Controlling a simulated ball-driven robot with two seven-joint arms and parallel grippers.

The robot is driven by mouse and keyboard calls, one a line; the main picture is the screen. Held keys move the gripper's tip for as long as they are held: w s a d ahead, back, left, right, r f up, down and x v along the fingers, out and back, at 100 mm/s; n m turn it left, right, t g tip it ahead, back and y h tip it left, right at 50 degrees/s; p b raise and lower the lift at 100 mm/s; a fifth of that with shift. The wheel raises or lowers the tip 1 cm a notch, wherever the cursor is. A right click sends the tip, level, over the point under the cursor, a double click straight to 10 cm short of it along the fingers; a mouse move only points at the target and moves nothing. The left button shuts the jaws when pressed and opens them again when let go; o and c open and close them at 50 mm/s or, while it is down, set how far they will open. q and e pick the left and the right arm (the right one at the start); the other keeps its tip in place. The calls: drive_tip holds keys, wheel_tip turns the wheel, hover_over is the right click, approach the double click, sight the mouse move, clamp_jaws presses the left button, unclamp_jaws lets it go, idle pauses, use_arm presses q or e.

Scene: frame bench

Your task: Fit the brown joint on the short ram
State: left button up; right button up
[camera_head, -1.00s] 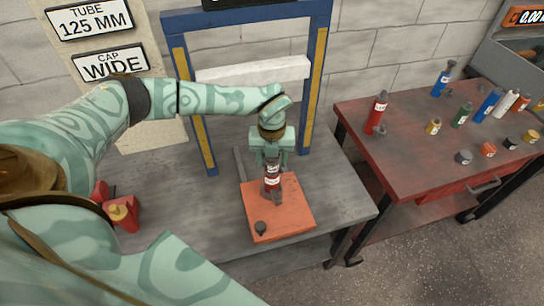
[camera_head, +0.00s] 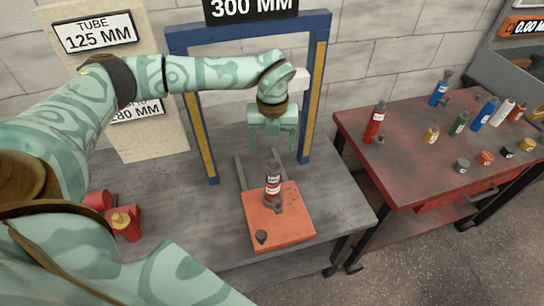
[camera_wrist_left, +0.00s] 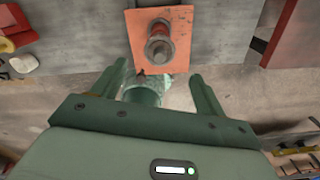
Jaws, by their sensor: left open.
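A short ram (camera_head: 272,181) stands upright on the orange plate (camera_head: 292,228), with a grey top, a white label, a red band and a grey foot. From above, it shows in the left wrist view (camera_wrist_left: 158,46). My left gripper (camera_head: 272,148) is open and empty, above and behind the ram, apart from it. Its two spread fingers also show in the left wrist view (camera_wrist_left: 156,88). I cannot pick out a brown joint for sure; the small parts are too small to tell. My right gripper is not in view.
A blue and yellow frame (camera_head: 201,130) stands behind the plate. A small dark knob (camera_head: 261,237) is on the plate's front corner. Red parts (camera_head: 127,222) lie at the left. The red table (camera_head: 405,160) at the right holds several bottle-like cylinders and small round parts.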

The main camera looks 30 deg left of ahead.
use_arm(q)
wheel_tip(320, 180, up, 5)
drive_tip(key=shift+r, duration=0.15)
idle(0.6)
